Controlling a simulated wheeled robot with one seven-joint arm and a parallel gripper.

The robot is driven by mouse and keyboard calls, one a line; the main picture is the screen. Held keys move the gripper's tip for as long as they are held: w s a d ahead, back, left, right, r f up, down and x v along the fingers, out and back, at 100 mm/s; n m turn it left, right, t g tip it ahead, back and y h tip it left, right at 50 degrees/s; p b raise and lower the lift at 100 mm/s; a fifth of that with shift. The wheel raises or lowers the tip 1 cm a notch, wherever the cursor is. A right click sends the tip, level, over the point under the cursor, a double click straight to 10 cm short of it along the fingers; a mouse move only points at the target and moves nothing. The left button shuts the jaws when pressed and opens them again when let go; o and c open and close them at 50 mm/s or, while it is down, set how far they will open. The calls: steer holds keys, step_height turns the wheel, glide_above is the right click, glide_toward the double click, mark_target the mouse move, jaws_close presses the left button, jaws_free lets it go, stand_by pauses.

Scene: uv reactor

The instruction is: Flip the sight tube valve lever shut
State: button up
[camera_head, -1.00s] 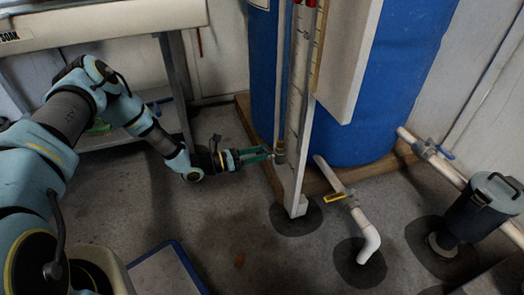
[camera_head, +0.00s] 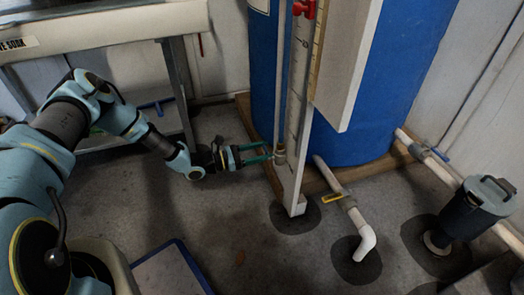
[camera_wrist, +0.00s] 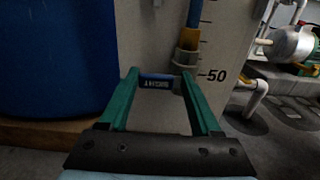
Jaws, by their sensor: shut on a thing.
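The valve fitting (camera_wrist: 186,58) is just beyond, at the foot of the sight tube (camera_wrist: 193,12). In the head view my gripper (camera_head: 268,153) reaches in from the left to the fitting (camera_head: 280,154) at the bottom of the sight tube (camera_head: 282,75). The lever is too small to make out there.
A white scale board (camera_head: 300,150) stands beside the tube, in front of a blue tank (camera_head: 350,140). A white drain pipe (camera_head: 355,215) with a yellow-handled valve and a dark canister (camera_head: 470,215) are to the right. A table (camera_head: 110,30) stands behind my arm.

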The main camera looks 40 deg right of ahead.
steer(key=o, duration=1.4)
steer(key=shift+c, duration=0.2)
steer(key=p+v, duration=0.2)
steer(key=v, duration=0.9)
steer(key=shift+p, duration=0.3)
steer(key=shift+d, duration=0.1)
